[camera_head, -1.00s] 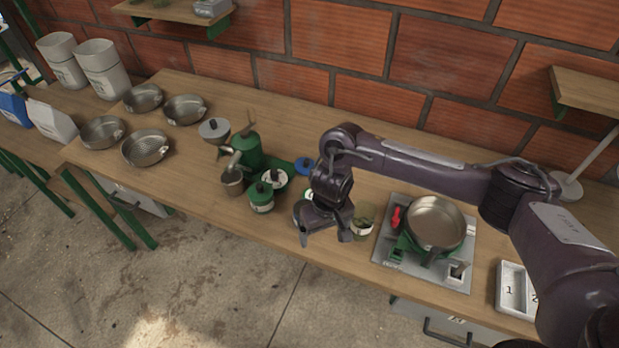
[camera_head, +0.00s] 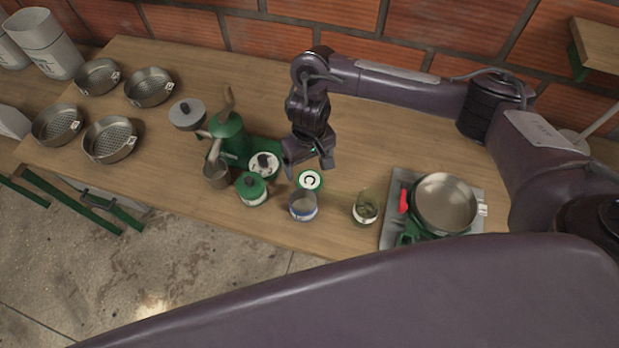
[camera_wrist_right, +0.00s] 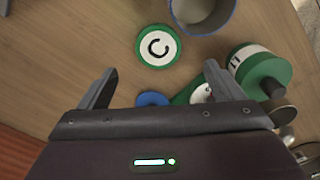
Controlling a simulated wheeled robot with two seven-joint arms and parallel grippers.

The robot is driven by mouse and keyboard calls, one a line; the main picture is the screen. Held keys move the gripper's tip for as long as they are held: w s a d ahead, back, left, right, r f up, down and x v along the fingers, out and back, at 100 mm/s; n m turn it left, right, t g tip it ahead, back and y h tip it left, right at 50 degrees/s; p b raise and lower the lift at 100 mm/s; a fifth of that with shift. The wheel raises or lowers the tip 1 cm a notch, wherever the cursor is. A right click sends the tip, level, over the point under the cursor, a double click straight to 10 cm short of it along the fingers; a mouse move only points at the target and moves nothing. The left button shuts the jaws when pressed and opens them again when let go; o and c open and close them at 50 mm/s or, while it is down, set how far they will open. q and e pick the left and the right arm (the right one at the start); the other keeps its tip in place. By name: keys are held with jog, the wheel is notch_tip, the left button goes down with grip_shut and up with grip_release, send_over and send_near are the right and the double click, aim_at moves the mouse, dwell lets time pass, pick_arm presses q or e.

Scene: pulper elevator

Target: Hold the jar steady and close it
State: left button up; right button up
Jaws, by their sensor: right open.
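An open jar (camera_head: 303,207) with a blue band stands near the table's front edge; its open mouth also shows at the top of the right wrist view (camera_wrist_right: 203,12). A green-rimmed white lid marked C (camera_head: 309,180) lies flat just behind it, and shows in the wrist view (camera_wrist_right: 158,47). My right gripper (camera_head: 309,170) is open and empty, above the table just behind the lid. A blue disc (camera_wrist_right: 152,99) lies between its fingers in the wrist view. A glass jar with green contents (camera_head: 365,208) stands to the right. My left gripper is out of view.
A green-lidded jar (camera_head: 252,190), a green machine (camera_head: 229,137) and a metal cup (camera_head: 216,175) stand left of the open jar. A pan (camera_head: 446,203) sits on a burner at right. Several sieve pans lie at far left. My large arm link crosses the bottom.

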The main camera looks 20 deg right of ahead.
aim_at(310, 180)
jog(key=shift+w+f, duration=0.2)
jog(key=shift+f, duration=1)
jog(key=shift+s+f, duration=0.1)
notch_tip(310, 180, down, 4)
jog(key=shift+s+d+f+p, duration=0.15)
jog(key=shift+f+p, duration=0.1)
jog(key=shift+p, duration=0.15)
jog(key=shift+f, duration=0.2)
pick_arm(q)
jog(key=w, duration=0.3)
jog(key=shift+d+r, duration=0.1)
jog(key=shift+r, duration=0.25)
pick_arm(e)
jog(key=shift+f, duration=0.1)
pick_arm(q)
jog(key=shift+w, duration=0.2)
pick_arm(e)
jog(key=c, duration=1)
